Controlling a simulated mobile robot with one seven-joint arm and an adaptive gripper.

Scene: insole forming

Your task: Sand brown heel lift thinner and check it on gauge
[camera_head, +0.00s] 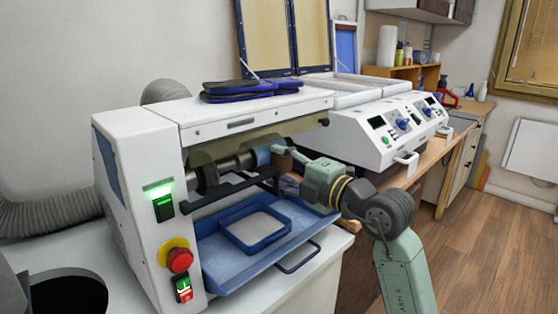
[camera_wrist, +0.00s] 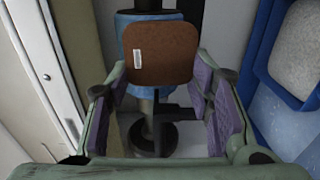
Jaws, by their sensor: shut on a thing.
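The brown heel lift (camera_wrist: 160,54) shows in the wrist view as a flat rounded piece with a small white label. My gripper (camera_wrist: 161,76) is shut on it, with the purple-padded fingers at its left and right edges. Behind the lift is the blue sanding drum (camera_wrist: 126,24); whether they touch cannot be told. I cannot make out a gauge.
The white sander (camera_head: 140,150) has a lit green display, a red stop button (camera_head: 179,260) and a blue tray (camera_head: 215,262) below the drum. Blue-black insoles (camera_head: 250,90) lie on top. A white control unit (camera_head: 360,140) stands to the right, close to my arm.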

